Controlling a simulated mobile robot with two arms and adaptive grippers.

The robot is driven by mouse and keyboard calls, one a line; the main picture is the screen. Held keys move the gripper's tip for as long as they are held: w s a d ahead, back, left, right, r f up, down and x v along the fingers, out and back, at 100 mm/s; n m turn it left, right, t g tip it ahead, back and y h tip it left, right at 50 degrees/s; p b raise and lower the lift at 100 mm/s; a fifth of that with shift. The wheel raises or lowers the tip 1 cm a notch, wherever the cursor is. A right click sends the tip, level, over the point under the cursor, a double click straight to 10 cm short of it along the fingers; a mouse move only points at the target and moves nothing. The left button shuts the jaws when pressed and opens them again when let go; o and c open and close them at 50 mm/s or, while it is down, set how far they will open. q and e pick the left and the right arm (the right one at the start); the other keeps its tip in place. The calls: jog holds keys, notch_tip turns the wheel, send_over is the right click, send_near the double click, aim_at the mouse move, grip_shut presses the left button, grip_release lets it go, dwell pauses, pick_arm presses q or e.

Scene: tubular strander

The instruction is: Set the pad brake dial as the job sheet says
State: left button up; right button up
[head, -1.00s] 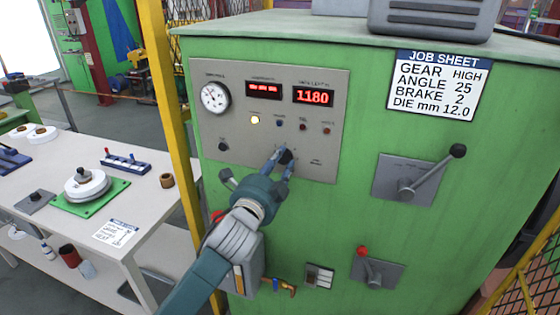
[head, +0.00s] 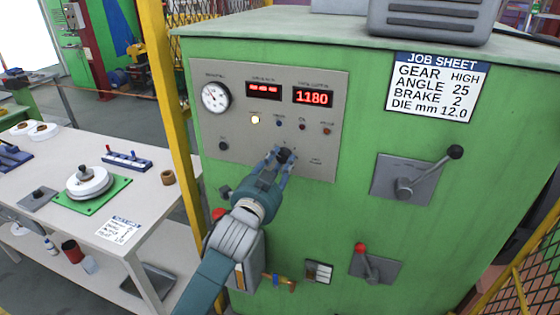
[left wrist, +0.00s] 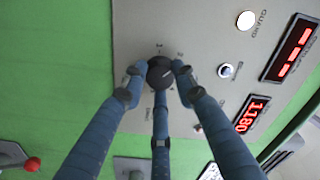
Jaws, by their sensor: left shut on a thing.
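The dial (head: 285,155) is a small black round knob low on the grey control panel (head: 220,130). It also shows in the left wrist view (left wrist: 160,72), with a light pointer mark and small scale marks around it that are too small to read surely. My left gripper (head: 281,157) is shut on the dial, its blue fingers around the knob's sides. The job sheet (head: 436,86) on the green cabinet reads GEAR HIGH, ANGLE 25, BRAKE 2, DIE mm 12.0. My right gripper is not in view.
The panel carries a round gauge (head: 215,96), a red display reading 1180 (head: 313,97) and several small lamps and buttons. Two levers stand on plates at right, one black-knobbed (head: 455,152), one red-knobbed (head: 361,247). A yellow post (head: 172,100) and a white table (head: 150,205) are at left.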

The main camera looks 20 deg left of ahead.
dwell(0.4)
pick_arm(q)
jog(key=o, duration=1.1)
jog(key=shift+o, duration=0.2)
jog(key=s, duration=1.2)
jog(key=shift+a, duration=0.2)
